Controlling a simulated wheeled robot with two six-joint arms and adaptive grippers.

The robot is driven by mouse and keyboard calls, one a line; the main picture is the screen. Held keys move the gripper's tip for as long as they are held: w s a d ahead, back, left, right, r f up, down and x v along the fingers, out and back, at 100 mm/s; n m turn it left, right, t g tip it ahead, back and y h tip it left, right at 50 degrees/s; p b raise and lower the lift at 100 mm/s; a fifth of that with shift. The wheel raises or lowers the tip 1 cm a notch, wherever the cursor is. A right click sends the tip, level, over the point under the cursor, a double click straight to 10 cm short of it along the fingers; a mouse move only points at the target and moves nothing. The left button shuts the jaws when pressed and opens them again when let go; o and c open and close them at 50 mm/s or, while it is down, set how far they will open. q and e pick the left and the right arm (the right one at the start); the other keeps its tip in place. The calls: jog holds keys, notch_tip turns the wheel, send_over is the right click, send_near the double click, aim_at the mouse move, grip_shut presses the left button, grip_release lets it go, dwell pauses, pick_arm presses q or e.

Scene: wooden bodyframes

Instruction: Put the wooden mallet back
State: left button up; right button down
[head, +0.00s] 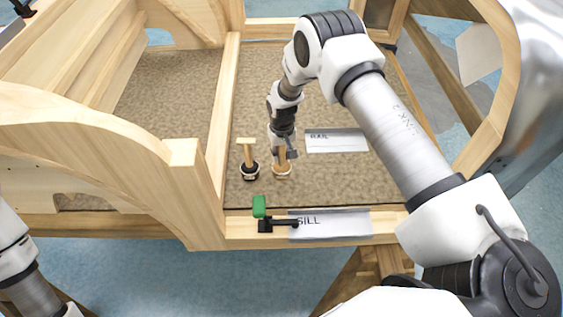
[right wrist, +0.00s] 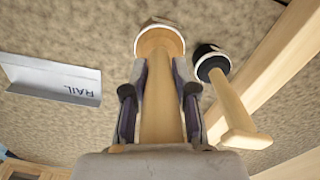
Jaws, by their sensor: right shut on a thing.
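Two mallet-like tools stand head-down on the brown carpeted floor of the wooden frame. The wooden mallet (head: 281,168) has a pale wooden head with a whitish rim. My right gripper (head: 283,153) is shut on its handle from above. In the right wrist view, the gripper's fingers (right wrist: 158,100) lie on both sides of the wooden handle (right wrist: 160,110), with the round head (right wrist: 160,40) beyond them. The other tool (head: 248,160) has a black head and a wooden crossbar on top, just left of my gripper. My left gripper is out of view.
A white RAIL sheet (head: 337,141) lies on the carpet to the right. A SILL label (head: 335,224) and a green-handled clamp (head: 260,208) are on the front sill. Wooden rails (head: 222,115) edge the carpet. Clear carpet lies behind the tools.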

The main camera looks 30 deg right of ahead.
aim_at(282, 160)
notch_tip(282, 160, down, 4)
jog(key=shift+d+p, duration=0.15)
jog(key=shift+p, duration=0.25)
jog(key=shift+f+b, duration=0.2)
jog(key=shift+b, duration=0.15)
jog(key=c, duration=0.9)
grip_release()
jog(key=shift+r, duration=0.1)
jog(key=shift+r+p, duration=0.2)
jog(key=shift+p, duration=0.1)
jog(key=shift+r, duration=0.25)
notch_tip(282, 160, up, 11)
jog(key=b, duration=0.3)
jog(key=shift+s+f, duration=0.1)
jog(key=shift+r, duration=0.3)
